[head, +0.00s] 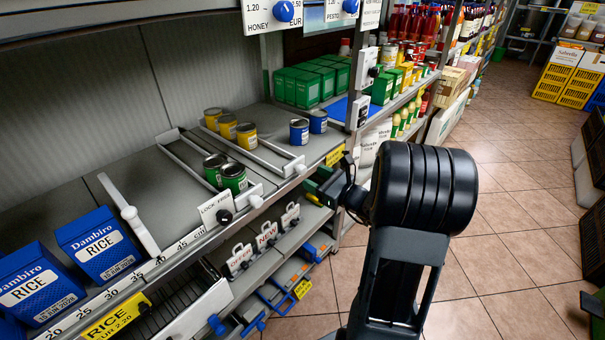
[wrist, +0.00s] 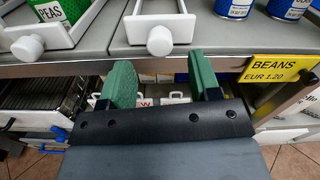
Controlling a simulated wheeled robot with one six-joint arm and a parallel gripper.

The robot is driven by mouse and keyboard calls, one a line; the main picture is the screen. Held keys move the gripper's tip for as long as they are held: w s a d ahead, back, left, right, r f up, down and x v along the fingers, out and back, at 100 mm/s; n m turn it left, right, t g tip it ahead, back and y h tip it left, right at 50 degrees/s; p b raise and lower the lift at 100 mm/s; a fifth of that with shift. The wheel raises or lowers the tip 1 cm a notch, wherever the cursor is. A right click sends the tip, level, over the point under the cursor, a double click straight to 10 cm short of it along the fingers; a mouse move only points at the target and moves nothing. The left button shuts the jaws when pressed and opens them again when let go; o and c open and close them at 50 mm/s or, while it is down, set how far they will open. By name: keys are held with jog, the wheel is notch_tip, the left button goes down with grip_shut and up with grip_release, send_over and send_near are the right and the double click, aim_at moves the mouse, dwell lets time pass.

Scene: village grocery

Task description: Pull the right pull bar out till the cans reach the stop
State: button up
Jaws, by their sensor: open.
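The right pull bar is a white U-shaped frame (head: 270,151) on the upper shelf, with a round white knob (wrist: 159,40) at its front. Several yellow cans (head: 246,135) stand toward the back of its lane, and its front part is empty. The left pull bar (wrist: 62,36) holds green PEAS cans (head: 233,178) and has its own knob (wrist: 27,47). My gripper (wrist: 161,72) is open, with green fingers. It is in front of the shelf edge, with the right knob seen between and beyond the fingertips. I see nothing between the fingers.
Blue cans (head: 299,131) stand right of the right bar, above a yellow BEANS tag (wrist: 276,69). A lock sign (head: 216,208) stands at the shelf front. Tiled floor (head: 510,220) is free at right.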

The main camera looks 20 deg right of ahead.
aim_at(305, 172)
jog(key=shift+x, duration=2.65)
jog(key=shift+c, duration=0.3)
grip_shut()
